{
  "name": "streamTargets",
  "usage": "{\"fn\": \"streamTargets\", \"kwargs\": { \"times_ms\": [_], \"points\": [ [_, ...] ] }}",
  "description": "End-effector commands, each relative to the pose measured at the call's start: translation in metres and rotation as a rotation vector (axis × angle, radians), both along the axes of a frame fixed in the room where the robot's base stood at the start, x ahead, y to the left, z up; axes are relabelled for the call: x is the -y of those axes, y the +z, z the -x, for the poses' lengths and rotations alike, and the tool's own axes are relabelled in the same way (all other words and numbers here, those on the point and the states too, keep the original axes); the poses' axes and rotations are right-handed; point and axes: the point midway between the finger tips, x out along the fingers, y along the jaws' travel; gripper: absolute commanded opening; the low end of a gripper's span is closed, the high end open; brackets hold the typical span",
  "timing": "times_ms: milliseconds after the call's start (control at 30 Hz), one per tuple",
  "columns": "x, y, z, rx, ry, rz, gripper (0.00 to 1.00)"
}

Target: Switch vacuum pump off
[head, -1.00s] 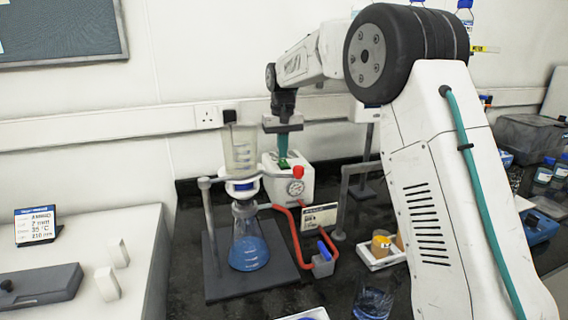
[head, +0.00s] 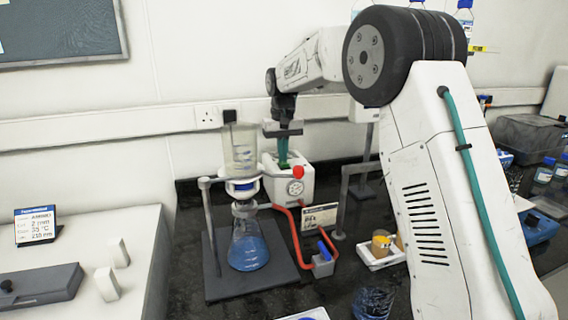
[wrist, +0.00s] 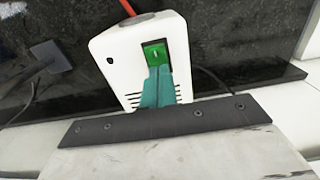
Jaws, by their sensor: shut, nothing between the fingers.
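The vacuum pump (head: 305,183) is a white box with a round gauge and a red knob, standing on the dark bench behind the flask. Its green rocker switch (wrist: 153,50) shows on the pump's top in the wrist view, with a white mark on it. My gripper (wrist: 160,70) has teal fingers, shut and empty. Its tips overlap the near edge of the switch; I cannot tell whether they touch it. In the head view my gripper (head: 283,164) points down at the pump top and hides most of the switch.
A filter funnel (head: 241,150) sits over a flask of blue liquid (head: 248,250) on a dark stand plate. A red hose (head: 297,236) runs from the pump past a blue-handled valve (head: 323,262). A grey post and a white tray (head: 382,258) stand right of it.

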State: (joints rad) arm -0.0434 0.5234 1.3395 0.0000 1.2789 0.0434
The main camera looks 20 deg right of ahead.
Motion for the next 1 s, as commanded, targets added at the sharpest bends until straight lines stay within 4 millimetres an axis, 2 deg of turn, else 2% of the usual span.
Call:
{"fn": "streamTargets", "kwargs": {
  "times_ms": [800,1000],
  "points": [
    [0.000,0.062,-0.001,0.002,0.000,0.000,0.00],
    [0.000,0.069,0.000,0.000,0.000,0.000,0.00]
  ]
}}
